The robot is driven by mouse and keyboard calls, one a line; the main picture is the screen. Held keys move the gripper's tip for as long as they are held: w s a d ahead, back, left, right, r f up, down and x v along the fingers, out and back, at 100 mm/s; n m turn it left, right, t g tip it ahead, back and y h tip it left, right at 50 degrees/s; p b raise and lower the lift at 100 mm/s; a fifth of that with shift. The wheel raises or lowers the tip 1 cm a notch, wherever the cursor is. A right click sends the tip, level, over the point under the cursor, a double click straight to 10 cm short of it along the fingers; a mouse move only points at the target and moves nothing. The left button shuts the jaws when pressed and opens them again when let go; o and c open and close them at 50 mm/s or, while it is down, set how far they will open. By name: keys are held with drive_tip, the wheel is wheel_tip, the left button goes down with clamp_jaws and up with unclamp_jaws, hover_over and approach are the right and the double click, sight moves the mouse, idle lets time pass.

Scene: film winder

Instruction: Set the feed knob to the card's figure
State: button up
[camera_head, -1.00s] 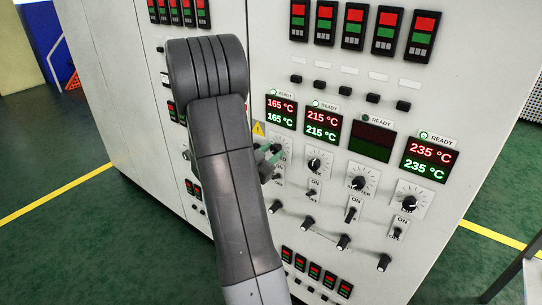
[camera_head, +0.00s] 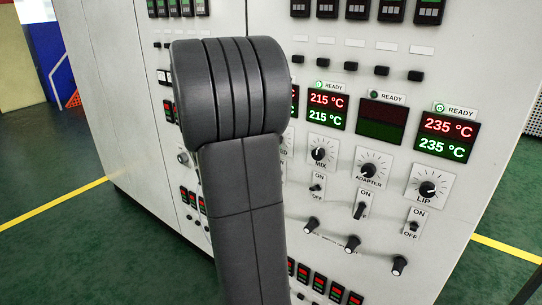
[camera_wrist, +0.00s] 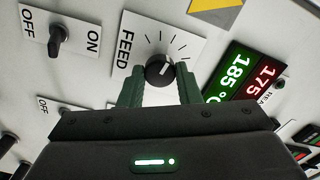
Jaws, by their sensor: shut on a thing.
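The feed knob (camera_wrist: 158,72) is a round black knob with a white pointer line. It sits on a white plate marked FEED (camera_wrist: 126,53) with tick marks around the knob. In the wrist view the pointer slants up and slightly right. My gripper (camera_wrist: 161,80) has its two green fingers on either side of the knob and is shut on it. In the head view my arm hides the gripper and the feed knob. I see no card with a figure in either view.
Beside the feed plate, a display (camera_wrist: 242,80) reads 175 in red and 185 in green. The mix knob (camera_head: 319,153), adapter knob (camera_head: 369,170) and lip knob (camera_head: 428,189) stand to the right. An ON/OFF switch (camera_wrist: 59,38) is near the feed plate.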

drive_tip(key=m+b, duration=0.4)
drive_tip(key=shift+f+m+b, duration=0.15)
drive_tip(key=shift+m+b, duration=0.15)
drive_tip(key=shift+m, duration=0.1)
idle(0.4)
drive_tip(key=o, duration=1)
drive_tip(key=shift+c, duration=0.2)
drive_tip(key=p+v, duration=0.1)
drive_tip(key=v, duration=1.3)
drive_tip(key=shift+w+d, duration=0.1)
drive_tip(key=shift+w, duration=0.05)
